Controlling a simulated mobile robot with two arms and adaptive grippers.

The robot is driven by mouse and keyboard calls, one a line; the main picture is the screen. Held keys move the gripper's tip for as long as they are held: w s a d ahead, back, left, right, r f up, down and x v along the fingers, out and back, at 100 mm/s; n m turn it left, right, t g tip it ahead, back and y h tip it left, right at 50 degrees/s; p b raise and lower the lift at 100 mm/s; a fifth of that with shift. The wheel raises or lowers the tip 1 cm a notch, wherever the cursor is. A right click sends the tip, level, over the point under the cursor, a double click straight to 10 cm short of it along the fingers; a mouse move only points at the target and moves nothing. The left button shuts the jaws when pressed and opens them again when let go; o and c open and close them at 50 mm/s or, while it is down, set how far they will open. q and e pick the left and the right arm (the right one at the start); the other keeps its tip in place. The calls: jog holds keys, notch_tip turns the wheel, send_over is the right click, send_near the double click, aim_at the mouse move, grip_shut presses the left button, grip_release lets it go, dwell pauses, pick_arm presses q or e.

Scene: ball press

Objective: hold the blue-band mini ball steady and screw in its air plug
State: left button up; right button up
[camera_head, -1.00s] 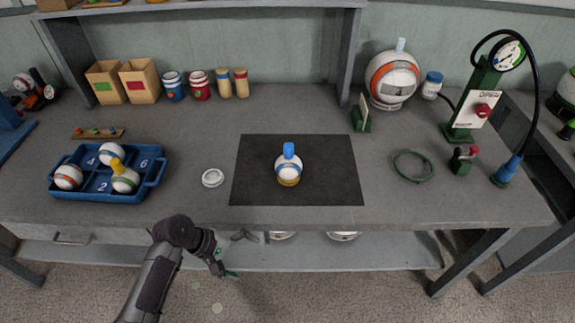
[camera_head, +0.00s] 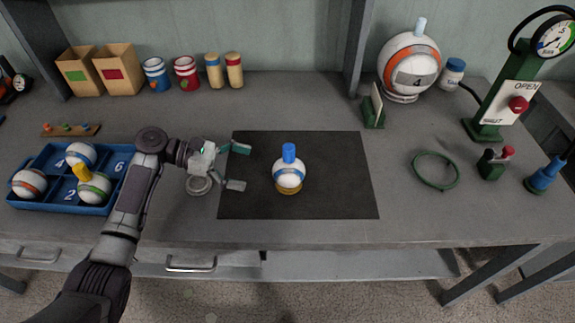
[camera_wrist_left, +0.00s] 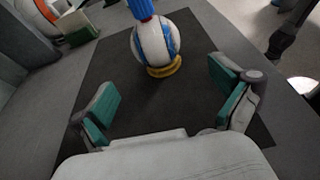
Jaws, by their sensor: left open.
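The blue-band mini ball (camera_head: 289,174) is white with a blue band and sits on a small yellow ring (camera_head: 288,187) on the black mat (camera_head: 340,195). A blue plug (camera_head: 289,152) stands upright in its top; how deep it sits I cannot tell. My left gripper (camera_head: 241,167) is open and empty just left of the ball, its fingers pointing at it. In the left wrist view the ball (camera_wrist_left: 156,40) is ahead of the open fingers (camera_wrist_left: 163,98), apart from them, and the plug's top is cut off. My right gripper is not in view.
A blue tray (camera_head: 62,207) with several balls stands at the left, beside my left arm. A green ring (camera_head: 436,171) and green pump stand (camera_head: 492,112) are at the right. The mat's right side is clear.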

aim_at(277, 171)
pick_arm(q)
jog(key=shift+w+f, duration=0.15)
jog(key=shift+w, duration=0.2)
jog(key=shift+d+b, duration=0.15)
jog(key=shift+b, duration=0.15)
jog(key=shift+s+d+b, duration=0.2)
jog(key=shift+d+b, duration=0.1)
jog(key=shift+d, duration=0.05)
jog(key=b+x, duration=0.4)
jog(key=x, duration=0.1)
jog(key=shift+a+f, duration=0.1)
jog(key=shift+f, duration=0.05)
jog(key=shift+d+p, duration=1)
jog(key=shift+d, duration=0.05)
jog(key=shift+x, duration=0.95)
jog(key=c, duration=0.7)
jog(key=o, duration=0.7)
